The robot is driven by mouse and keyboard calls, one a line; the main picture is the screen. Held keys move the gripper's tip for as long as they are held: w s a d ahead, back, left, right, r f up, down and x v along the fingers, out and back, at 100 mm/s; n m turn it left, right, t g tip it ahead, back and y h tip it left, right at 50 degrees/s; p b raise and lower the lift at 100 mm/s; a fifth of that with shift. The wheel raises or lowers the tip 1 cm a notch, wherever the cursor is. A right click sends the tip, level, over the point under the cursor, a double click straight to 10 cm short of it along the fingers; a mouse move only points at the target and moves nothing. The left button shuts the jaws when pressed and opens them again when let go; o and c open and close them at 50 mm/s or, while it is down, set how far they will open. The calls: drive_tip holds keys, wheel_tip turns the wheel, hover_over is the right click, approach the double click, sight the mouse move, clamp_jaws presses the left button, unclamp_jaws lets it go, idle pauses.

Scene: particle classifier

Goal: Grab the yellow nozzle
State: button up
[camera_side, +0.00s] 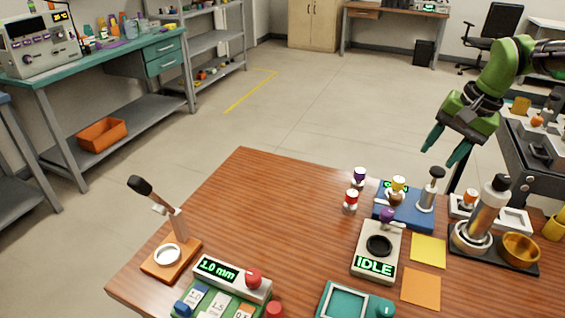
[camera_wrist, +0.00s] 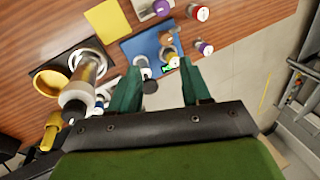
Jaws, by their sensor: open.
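The yellow nozzle (camera_side: 398,184) is a small white piece with a yellow top, at the back of a blue device (camera_side: 391,215) on the wooden table. A brown-topped piece is close in front of it. In the wrist view, what looks like the nozzle (camera_wrist: 173,60) is small and partly crowded, near a green display glow. My gripper (camera_side: 446,156) hangs in the air up and to the right of the nozzle, fingers spread with nothing between them. In the wrist view, my gripper (camera_wrist: 162,75) has its teal fingertips on either side of the blue device's near edge.
A purple-topped nozzle (camera_side: 359,176) and a red one (camera_side: 351,198) stand left of the blue device. A grey-capped post (camera_side: 428,190) rises at its right. A tall metal cylinder (camera_side: 487,211) stands further right. An IDLE scale (camera_side: 377,250) is in front.

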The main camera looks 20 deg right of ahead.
sight(400, 180)
drive_tip(key=w+d+f+m+g+h, duration=0.1)
drive_tip(key=w+d+m+g, duration=0.2)
drive_tip(key=w+m, duration=1.15)
drive_tip(key=s+f+m, duration=0.1)
drive_tip(key=f, duration=0.4)
drive_tip(key=s+f+m, duration=0.1)
drive_tip(key=f, duration=0.5)
drive_tip(key=s+f+m, duration=0.1)
drive_tip(key=f, duration=0.5)
drive_tip(key=shift+s+d+f, duration=0.1)
drive_tip(key=shift+s, duration=0.15)
